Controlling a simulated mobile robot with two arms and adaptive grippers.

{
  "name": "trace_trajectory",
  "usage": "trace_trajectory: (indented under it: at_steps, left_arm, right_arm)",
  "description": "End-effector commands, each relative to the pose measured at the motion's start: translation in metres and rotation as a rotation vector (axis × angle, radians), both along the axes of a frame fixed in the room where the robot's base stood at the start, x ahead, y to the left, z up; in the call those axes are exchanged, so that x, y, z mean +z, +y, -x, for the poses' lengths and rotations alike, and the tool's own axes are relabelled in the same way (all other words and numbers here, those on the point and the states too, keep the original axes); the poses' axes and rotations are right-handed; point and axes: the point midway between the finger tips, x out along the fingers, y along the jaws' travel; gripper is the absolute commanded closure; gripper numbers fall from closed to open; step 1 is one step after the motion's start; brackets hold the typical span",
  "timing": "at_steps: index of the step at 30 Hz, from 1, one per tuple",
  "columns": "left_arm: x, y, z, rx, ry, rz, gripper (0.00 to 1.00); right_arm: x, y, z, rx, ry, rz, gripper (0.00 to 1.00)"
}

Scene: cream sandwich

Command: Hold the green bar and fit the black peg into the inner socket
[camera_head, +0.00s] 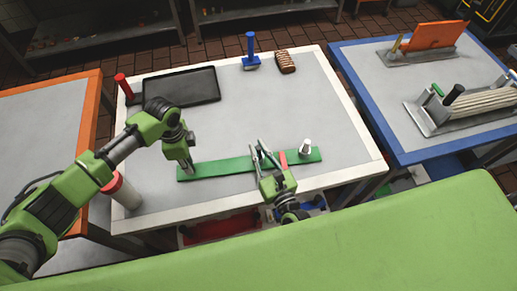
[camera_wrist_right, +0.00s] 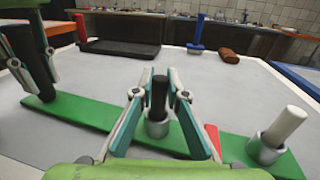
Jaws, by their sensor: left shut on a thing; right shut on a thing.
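The long green bar (camera_head: 225,167) lies near the front edge of the white-rimmed table. My left gripper (camera_head: 188,167) points down and is shut on the bar's left end; it also shows at the left of the right wrist view (camera_wrist_right: 42,92). My right gripper (camera_head: 264,149) is shut on the upright black peg (camera_wrist_right: 159,97). The peg's lower end is at the inner metal socket (camera_wrist_right: 157,128) on the bar; how deep it sits, I cannot tell. A white peg (camera_head: 305,146) stands in the outer socket (camera_wrist_right: 267,152) at the bar's right end.
A red piece (camera_head: 283,159) is on the bar between the sockets. A black tray (camera_head: 180,87), blue-handled tool (camera_head: 251,50), brown bar (camera_head: 285,62) and red-capped bottle (camera_head: 122,190) are on the table. The middle of the table is clear.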

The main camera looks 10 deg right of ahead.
Motion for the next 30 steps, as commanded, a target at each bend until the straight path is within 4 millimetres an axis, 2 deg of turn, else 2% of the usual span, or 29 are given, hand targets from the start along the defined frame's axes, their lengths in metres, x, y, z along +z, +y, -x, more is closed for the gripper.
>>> trace_trajectory:
  at_steps: [13, 14, 15, 27, 30]
  left_arm:
    - [0.000, 0.000, 0.000, 0.000, -0.001, 0.000, 1.00]
    - [0.000, 0.000, 0.000, 0.000, -0.001, 0.000, 1.00]
    - [0.000, 0.000, 0.000, 0.000, -0.001, 0.000, 1.00]
    - [0.000, 0.000, 0.000, 0.000, 0.000, 0.000, 1.00]
    - [0.000, 0.000, 0.000, 0.000, 0.000, 0.000, 1.00]
  right_arm:
    - [-0.007, 0.000, 0.000, -0.001, -0.001, 0.001, 1.00]
    - [-0.007, 0.000, 0.000, 0.000, -0.001, 0.001, 0.79]
    - [-0.007, 0.000, 0.000, 0.000, -0.001, 0.001, 0.70]
    - [-0.004, 0.000, 0.000, 0.000, -0.002, 0.000, 0.70]
    - [-0.006, -0.002, 0.012, 0.000, 0.002, 0.000, 0.70]
